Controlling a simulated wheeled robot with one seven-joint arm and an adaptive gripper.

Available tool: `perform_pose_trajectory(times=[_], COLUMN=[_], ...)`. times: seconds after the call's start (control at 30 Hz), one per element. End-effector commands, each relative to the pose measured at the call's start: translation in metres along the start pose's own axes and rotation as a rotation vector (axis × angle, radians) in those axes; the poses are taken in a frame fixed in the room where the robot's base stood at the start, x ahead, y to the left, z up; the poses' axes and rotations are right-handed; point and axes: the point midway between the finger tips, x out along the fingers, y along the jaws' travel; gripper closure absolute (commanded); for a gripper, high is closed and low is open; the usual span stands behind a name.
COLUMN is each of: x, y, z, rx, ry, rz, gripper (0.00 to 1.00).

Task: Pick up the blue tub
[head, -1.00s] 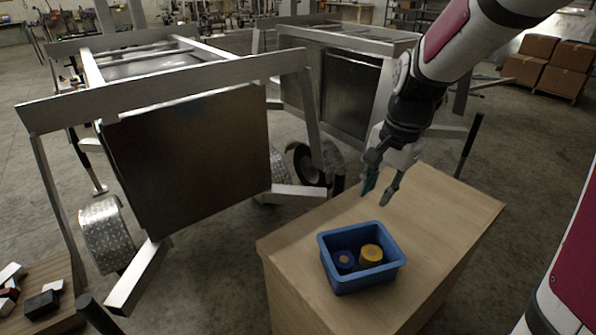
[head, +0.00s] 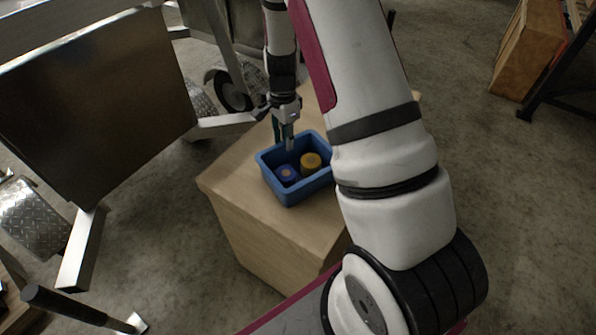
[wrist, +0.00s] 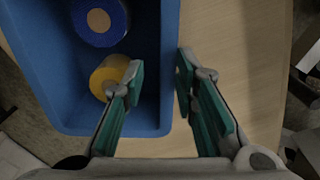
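The blue tub (head: 305,191) stands upright on a wooden box-like table. It holds a blue roll (head: 286,174) with a tan centre and a yellow roll (head: 311,162). My gripper (head: 283,143) points down at the tub's far rim in the head view. In the wrist view the tub (wrist: 38,62) fills the left side, and my gripper (wrist: 158,68) is open around its side wall. One finger is over the inside, beside the yellow roll (wrist: 105,78); the other is outside, over the wood. Both fingers look apart from the wall, though contact is hard to tell.
The wooden table (head: 240,195) has bare top around the tub. An aluminium trailer (head: 100,100) stands close on the left, its wheel (head: 232,90) behind the table. My arm hides part of the table's right side.

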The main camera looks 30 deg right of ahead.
Motion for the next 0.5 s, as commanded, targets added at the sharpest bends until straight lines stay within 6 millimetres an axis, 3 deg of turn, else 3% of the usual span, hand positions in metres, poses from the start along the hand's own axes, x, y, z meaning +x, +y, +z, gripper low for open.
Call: perform_pose_trajectory(times=[0.33,0.5], x=[0.030,0.055], y=[0.000,-0.001], z=[-0.001,-0.002], rx=[0.000,0.001], ry=[0.000,-0.001], rz=[0.001,0.002], gripper=[0.73,0.73])
